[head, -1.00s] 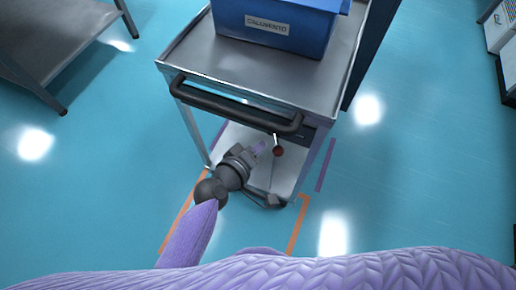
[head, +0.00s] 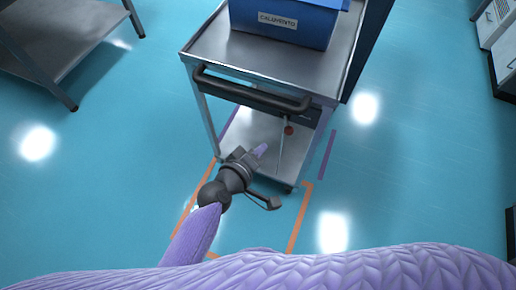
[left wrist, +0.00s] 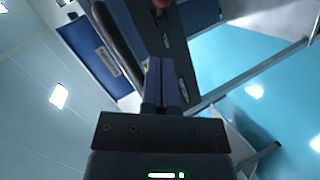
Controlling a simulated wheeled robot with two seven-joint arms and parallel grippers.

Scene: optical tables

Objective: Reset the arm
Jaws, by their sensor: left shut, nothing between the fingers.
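My left gripper (head: 262,149) reaches in from the lower left in the head view, in front of the cart's lower shelf. In the left wrist view its two fingers (left wrist: 166,80) lie together, shut and empty. It holds nothing. My right gripper is in neither view.
A metal cart (head: 205,45) with a black push handle (head: 250,95) stands ahead, carrying a blue labelled bin (head: 285,30). A red knob (head: 289,130) sits on a thin lever under the handle. A metal table (head: 60,40) stands at the left.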

